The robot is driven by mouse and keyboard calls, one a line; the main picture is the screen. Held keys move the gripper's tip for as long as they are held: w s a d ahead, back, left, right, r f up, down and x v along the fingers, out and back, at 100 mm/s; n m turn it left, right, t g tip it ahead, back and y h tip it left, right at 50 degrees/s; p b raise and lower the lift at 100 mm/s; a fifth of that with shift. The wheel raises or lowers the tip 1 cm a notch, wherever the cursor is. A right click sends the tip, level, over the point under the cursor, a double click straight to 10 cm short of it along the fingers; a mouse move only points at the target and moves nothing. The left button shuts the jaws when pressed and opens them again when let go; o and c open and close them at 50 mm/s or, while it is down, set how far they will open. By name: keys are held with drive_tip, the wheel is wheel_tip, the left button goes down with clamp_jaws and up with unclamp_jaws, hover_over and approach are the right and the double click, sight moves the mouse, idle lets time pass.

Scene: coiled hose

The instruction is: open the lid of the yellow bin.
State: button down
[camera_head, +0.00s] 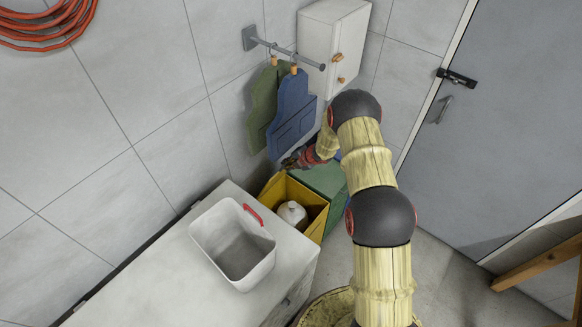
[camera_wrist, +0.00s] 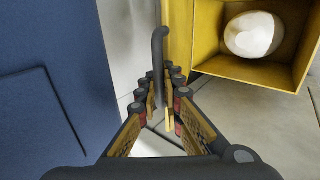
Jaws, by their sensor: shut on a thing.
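The yellow bin (camera_head: 313,229) stands against the wall behind the white cabinet. Its top is open and a white rounded object (camera_head: 291,212) shows inside. In the wrist view the bin (camera_wrist: 249,69) is at upper right, with the white object (camera_wrist: 253,35) in it. A yellow panel seen nearly edge-on (camera_wrist: 179,50), apparently the raised lid, rises at the bin's left side. My gripper (camera_wrist: 163,84) is shut on a dark grey bent bar (camera_wrist: 158,60) beside this panel, apparently its handle. In the head view my gripper (camera_head: 293,160) is just above the bin's back, partly hidden.
A green bin (camera_head: 328,183) stands to the right of the yellow one. Blue (camera_head: 291,110) and green (camera_head: 262,110) aprons hang close to my gripper. A white basin (camera_head: 232,245) sits on the cabinet (camera_head: 165,270). A wall box (camera_head: 330,45) hangs above.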

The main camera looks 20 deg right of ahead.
drive_tip(key=shift+w+r, duration=0.25)
drive_tip(key=c, duration=2.4)
unclamp_jaws()
drive_tip(key=o, duration=0.4)
drive_tip(key=shift+s+f, duration=0.1)
drive_tip(key=shift+s, duration=0.05)
drive_tip(key=shift+c, duration=0.2)
drive_tip(key=v, duration=1.2)
